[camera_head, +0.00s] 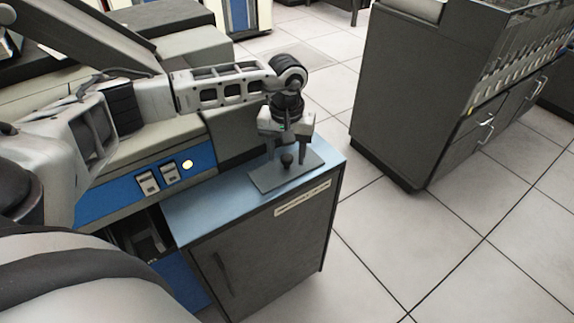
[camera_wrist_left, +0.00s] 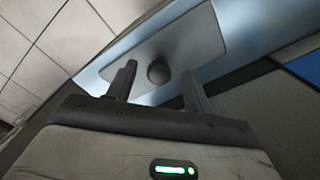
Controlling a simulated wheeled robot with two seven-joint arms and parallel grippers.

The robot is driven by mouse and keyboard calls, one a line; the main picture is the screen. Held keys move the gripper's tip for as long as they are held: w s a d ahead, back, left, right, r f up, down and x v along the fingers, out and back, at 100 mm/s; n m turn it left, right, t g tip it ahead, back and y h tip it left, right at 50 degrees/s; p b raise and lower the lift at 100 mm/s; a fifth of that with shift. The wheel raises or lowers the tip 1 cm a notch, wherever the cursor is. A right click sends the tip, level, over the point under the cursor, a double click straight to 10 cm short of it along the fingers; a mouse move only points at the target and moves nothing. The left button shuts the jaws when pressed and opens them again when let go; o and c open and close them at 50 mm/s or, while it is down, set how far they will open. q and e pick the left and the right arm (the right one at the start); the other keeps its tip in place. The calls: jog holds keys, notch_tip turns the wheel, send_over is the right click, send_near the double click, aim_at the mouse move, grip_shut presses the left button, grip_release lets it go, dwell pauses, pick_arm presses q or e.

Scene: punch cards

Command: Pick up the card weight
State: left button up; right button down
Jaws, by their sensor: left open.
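The card weight is a flat grey plate (camera_head: 265,181) with a dark round knob (camera_head: 287,160) on a short stem. It lies on the blue top of a cabinet in the head view. In the left wrist view its plate (camera_wrist_left: 205,40) and knob (camera_wrist_left: 158,73) show ahead of the fingers. My left gripper (camera_head: 287,162) points down over the weight, open, with one finger on each side of the knob. In the left wrist view my left gripper (camera_wrist_left: 157,82) shows a gap between each finger and the knob. My right gripper is not in view.
The cabinet's blue top (camera_head: 200,210) is bare left of the weight. A machine with a blue switch panel (camera_head: 125,190) stands behind and to the left. A dark grey cabinet (camera_head: 415,100) stands at the right, with clear tiled floor (camera_head: 420,240) between.

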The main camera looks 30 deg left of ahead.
pick_arm(q)
jog(key=shift+f, duration=0.95)
jog(key=shift+c, duration=0.3)
jog(key=c, duration=1)
grip_shut()
jog(key=shift+w+r, duration=0.1)
jog(key=shift+r, duration=0.05)
